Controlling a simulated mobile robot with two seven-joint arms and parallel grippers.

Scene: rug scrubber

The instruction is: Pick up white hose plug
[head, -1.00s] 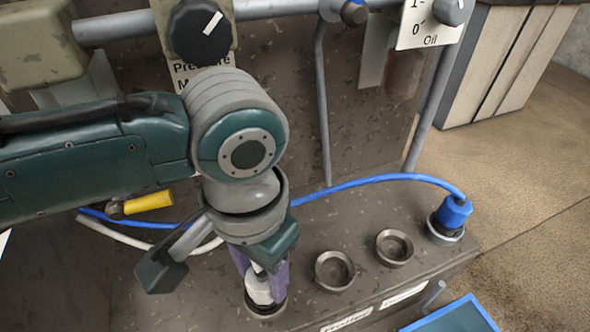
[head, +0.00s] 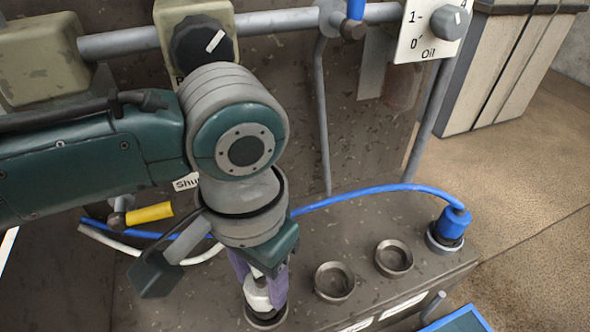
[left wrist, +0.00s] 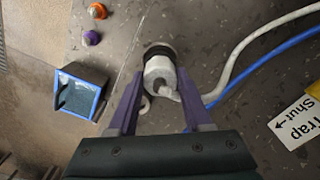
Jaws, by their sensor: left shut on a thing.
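The white hose plug (head: 257,297) stands at the left socket (head: 267,320) in the row on the brown machine top. My left gripper (head: 262,288), with purple fingers, reaches down from above and is shut on the plug. In the left wrist view the plug (left wrist: 160,72) shows between and just beyond the fingertips of the gripper (left wrist: 160,100), with a dark ring (left wrist: 160,50) at its far end. I cannot tell whether the plug is still seated or slightly raised. The white hose (head: 110,243) curves away to the left. My right gripper is not in view.
Two empty sockets (head: 334,282) (head: 394,258) lie to the right. A blue plug (head: 452,222) with a blue hose (head: 380,190) sits at the far right. A yellow handle (head: 150,212), pipes and an oil dial (head: 447,24) are behind. A blue-framed box (left wrist: 98,103) stands nearby.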

